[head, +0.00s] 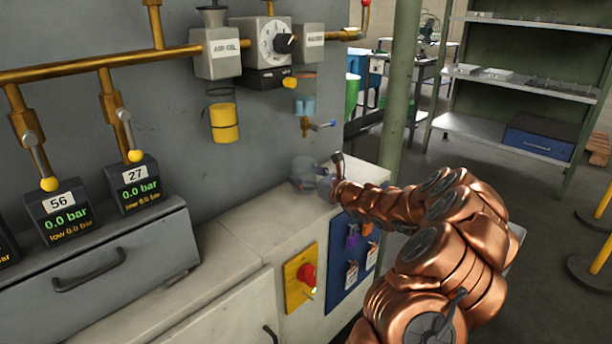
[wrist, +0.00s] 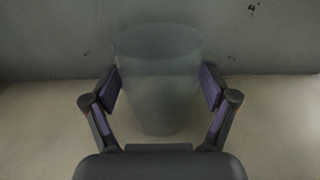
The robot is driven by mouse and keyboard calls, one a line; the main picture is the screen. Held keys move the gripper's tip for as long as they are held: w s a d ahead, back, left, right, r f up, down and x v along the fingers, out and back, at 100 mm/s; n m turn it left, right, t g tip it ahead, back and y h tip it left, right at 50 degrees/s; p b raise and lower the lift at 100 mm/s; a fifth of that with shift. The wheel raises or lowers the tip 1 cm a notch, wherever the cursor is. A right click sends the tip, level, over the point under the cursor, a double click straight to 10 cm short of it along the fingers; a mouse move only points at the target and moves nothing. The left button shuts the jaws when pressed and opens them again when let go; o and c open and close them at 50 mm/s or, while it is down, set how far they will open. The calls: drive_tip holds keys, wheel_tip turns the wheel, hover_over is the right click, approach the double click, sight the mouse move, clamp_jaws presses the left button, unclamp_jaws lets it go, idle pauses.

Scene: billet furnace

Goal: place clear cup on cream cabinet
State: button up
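The clear cup (wrist: 160,85) is see-through and smoky, and stands upright between the two fingers of my gripper (wrist: 160,88) in the wrist view. The finger pads lie close along its left and right sides; I cannot tell if they press on it. In the head view the cup (head: 303,171) is faint, at the back of the cream cabinet top (head: 222,247) by the grey wall. My gripper (head: 326,186) is just to its right there, small and partly blended with it. The cup's base appears at or just above the cream surface.
The grey wall (head: 130,100) rises right behind the cabinet top. A yellow cylinder (head: 224,123) and a small tap (head: 312,125) hang on it above. A green post (head: 400,85) stands to the right. The cabinet top left of the cup is clear.

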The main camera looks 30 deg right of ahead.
drive_tip(key=shift+r, duration=0.1)
idle(0.3)
drive_tip(key=shift+r, duration=0.45)
drive_tip(key=shift+s+d+r, duration=0.1)
drive_tip(key=shift+s, duration=0.2)
drive_tip(key=p+v, duration=0.1)
drive_tip(key=v, duration=1)
drive_tip(key=shift+s+p, duration=0.2)
drive_tip(key=shift+p, duration=0.1)
